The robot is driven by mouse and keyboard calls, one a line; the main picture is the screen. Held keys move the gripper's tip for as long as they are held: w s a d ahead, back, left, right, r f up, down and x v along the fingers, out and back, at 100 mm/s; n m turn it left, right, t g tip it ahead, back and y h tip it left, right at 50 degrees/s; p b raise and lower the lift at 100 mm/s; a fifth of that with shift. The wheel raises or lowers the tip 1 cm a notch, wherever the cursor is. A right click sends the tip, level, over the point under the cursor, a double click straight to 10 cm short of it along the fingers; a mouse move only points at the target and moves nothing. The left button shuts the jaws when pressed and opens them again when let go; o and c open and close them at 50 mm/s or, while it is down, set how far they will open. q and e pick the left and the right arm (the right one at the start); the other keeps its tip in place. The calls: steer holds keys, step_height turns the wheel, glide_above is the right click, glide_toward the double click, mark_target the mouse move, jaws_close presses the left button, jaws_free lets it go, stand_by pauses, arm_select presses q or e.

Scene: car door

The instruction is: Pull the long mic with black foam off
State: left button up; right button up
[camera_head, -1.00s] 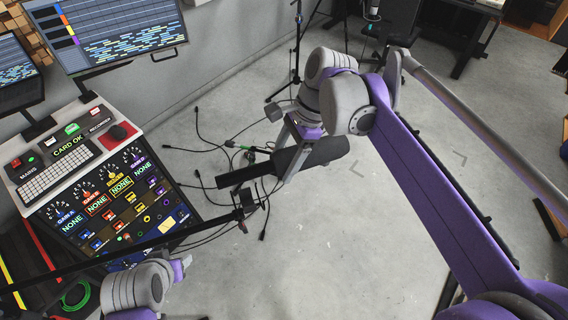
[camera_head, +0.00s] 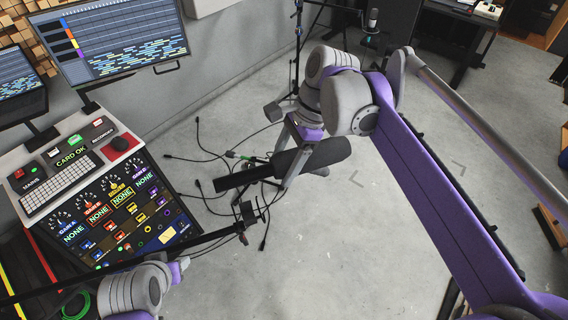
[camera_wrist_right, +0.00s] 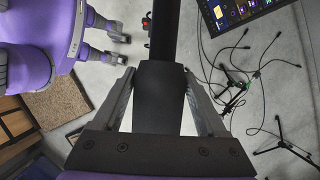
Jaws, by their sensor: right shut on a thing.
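The long mic with black foam (camera_head: 325,153) is near the middle of the head view, its foam end to the right and its thin black body to the left. My right gripper (camera_head: 288,165) is shut around it where foam meets body. In the right wrist view, the mic (camera_wrist_right: 160,90) lies between the two fingers of my right gripper (camera_wrist_right: 160,105). A black boom stand (camera_head: 195,241) ends in a clip (camera_head: 248,212) just below the mic's body in the picture; I cannot tell whether they touch. My left arm is at lower left; its fingers are not clear.
A mixer panel (camera_head: 120,205) with a keyboard (camera_head: 61,183) stands at the left, under screens (camera_head: 120,40). Cables (camera_head: 205,160) and a thin stand (camera_head: 297,50) are on the floor beyond the mic. The floor right of the mic is open.

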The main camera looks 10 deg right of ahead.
steer(key=shift+r+p, duration=0.35)
steer(key=shift+r, duration=0.75)
